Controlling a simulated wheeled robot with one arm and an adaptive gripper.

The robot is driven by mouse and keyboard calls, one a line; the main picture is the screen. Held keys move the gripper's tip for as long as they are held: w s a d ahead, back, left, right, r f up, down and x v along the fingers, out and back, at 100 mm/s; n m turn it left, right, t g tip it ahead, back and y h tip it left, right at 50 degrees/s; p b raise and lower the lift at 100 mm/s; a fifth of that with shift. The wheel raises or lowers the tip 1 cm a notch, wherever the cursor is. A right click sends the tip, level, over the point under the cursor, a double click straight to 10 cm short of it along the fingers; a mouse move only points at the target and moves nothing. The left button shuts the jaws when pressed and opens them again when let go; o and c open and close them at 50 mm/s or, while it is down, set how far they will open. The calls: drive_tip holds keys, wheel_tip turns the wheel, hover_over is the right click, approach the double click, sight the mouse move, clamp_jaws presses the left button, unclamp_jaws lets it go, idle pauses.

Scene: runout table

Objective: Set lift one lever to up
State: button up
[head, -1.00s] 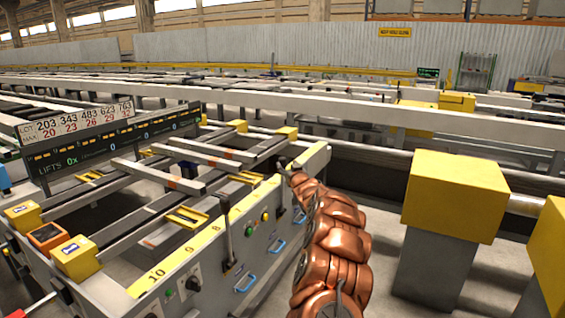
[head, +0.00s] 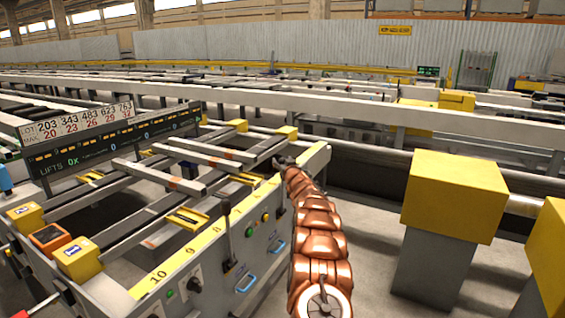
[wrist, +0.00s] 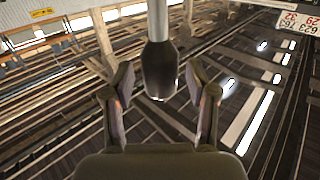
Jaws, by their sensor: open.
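A lever with a dark knob (wrist: 159,70) on a pale shaft stands in the upper middle of the wrist view. My gripper (wrist: 165,80) is open, with one finger on each side of the knob's lower part in the picture; I see no clear contact. In the head view my gripper (head: 282,162) is small and dark at the far end of the machine's front panel, and it hides the lever there. Another black-handled lever (head: 227,217) stands upright nearer on the same panel. I cannot read which lift either lever belongs to.
A lot display (head: 110,140) stands at the left. The panel carries buttons (head: 265,217), blue handles (head: 246,283) and a yellow scale strip (head: 185,255). Yellow-topped posts (head: 455,195) stand right of my arm. Grey floor shows between the panel and the posts.

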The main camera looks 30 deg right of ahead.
idle(0.3)
clamp_jaws()
idle(0.4)
